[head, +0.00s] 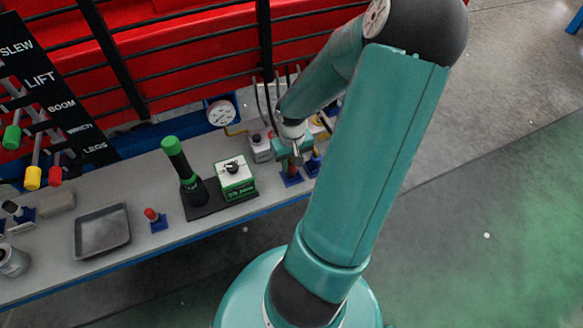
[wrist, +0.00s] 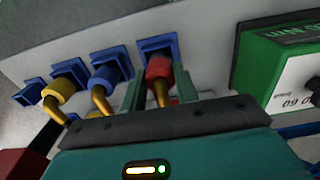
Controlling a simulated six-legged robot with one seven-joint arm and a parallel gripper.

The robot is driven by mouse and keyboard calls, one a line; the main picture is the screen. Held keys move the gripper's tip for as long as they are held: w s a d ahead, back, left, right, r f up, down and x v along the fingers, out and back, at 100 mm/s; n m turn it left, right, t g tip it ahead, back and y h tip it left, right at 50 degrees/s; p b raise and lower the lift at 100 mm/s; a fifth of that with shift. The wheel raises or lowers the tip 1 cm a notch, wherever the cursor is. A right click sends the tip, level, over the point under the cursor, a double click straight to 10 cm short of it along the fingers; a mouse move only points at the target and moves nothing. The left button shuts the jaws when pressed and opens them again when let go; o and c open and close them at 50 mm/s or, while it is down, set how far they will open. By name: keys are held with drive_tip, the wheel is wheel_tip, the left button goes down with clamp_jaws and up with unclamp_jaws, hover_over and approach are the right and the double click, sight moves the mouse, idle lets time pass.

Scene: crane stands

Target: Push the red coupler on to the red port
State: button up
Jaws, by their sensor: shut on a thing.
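In the wrist view my gripper (wrist: 160,80) has its two green fingers shut on the red coupler (wrist: 158,70), with a yellow hose bending down from it. The coupler's far end is against or just in front of a blue square mount (wrist: 157,43). A red port is not distinct there, so I cannot tell whether the coupler is seated. In the head view my gripper (head: 291,158) is low over a blue base (head: 291,180) at the bench's right end, largely hiding the coupler. A red-topped piece (head: 150,214) stands on another blue base further left.
A green-and-white box (head: 235,177) stands beside a green-topped lever (head: 180,160). A grey tray (head: 102,231) lies further left.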

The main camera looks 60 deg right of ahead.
drive_tip(key=shift+r, duration=1.9)
drive_tip(key=w+d+r, duration=0.7)
drive_tip(key=w+r, duration=0.3)
drive_tip(key=w, duration=0.2)
wheel_tip(320, 180, down, 5)
drive_tip(key=shift+s+a+f, duration=0.1)
drive_tip(key=shift+s, duration=0.05)
drive_tip(key=shift+f, duration=0.35)
drive_tip(key=shift+f, duration=1.4)
drive_tip(key=o, duration=1.1)
drive_tip(key=shift+r, duration=2.45)
